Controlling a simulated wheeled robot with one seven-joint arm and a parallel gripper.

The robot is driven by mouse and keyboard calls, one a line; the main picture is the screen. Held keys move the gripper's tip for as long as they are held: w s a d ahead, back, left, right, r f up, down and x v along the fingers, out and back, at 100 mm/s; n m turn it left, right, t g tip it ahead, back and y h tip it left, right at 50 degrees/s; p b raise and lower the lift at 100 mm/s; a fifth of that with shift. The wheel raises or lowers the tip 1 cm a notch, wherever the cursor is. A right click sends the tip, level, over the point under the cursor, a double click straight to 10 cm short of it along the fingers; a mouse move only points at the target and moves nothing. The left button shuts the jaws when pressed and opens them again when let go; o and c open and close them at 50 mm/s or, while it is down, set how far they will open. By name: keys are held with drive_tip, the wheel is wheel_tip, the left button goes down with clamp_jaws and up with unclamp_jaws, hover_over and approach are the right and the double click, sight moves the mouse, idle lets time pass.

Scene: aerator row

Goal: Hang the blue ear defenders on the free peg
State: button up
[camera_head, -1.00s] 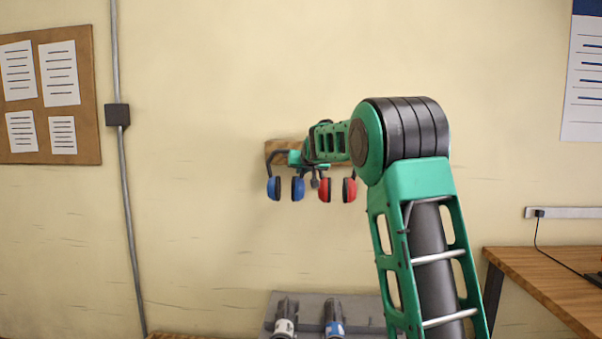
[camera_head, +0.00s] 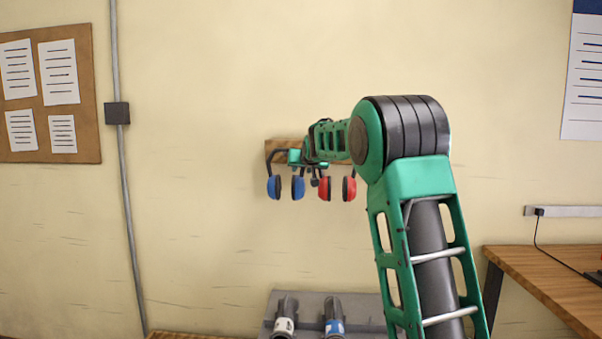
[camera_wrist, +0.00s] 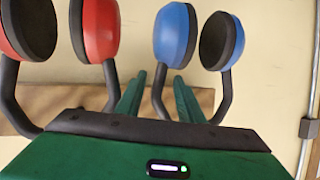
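The blue ear defenders (camera_head: 298,188) show at the left part of the wall board, cups down and apart, in front of the wall. They also show at the upper right of the wrist view (camera_wrist: 174,36), which looks upside down. My gripper (camera_wrist: 159,76) has its two green fingers apart, with one arm of the blue headband showing between them. In the head view my gripper (camera_head: 296,158) is at the top of the blue headband. The headband's top and any peg under it are hidden, so I cannot tell what bears it.
Red ear defenders (camera_head: 324,189) hang close on the right, partly behind my arm, and show at the left of the wrist view (camera_wrist: 101,30). The wooden peg board (camera_head: 283,145) is mostly covered. A grey stand (camera_head: 309,299) with dark cylinders is below.

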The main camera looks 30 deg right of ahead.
drive_tip(key=v, duration=1)
drive_tip(key=shift+s+a, duration=0.15)
drive_tip(key=shift+s, duration=0.1)
drive_tip(key=s+f+g+y, duration=0.1)
drive_tip(key=s+f+g, duration=0.2)
drive_tip(key=s+f, duration=0.8)
drive_tip(key=s+f+g+y, duration=0.1)
drive_tip(key=s+f+g, duration=0.45)
drive_tip(key=s, duration=0.85)
drive_tip(key=s+a+f+g+y, duration=0.1)
drive_tip(key=s+a+f, duration=0.2)
drive_tip(key=s, duration=0.6)
drive_tip(key=s+a+f+g+y, duration=0.1)
drive_tip(key=s+a+f+g, duration=0.1)
drive_tip(key=s+f, duration=0.4)
drive_tip(key=s+a+f+m+g, duration=0.1)
drive_tip(key=s+a+f, duration=0.3)
drive_tip(key=s, duration=0.8)
drive_tip(key=shift+a+f+y, duration=0.3)
drive_tip(key=shift+f+y, duration=0.1)
drive_tip(key=shift+f, duration=0.4)
drive_tip(key=shift+w+f, duration=0.25)
drive_tip(key=shift+w, duration=0.4)
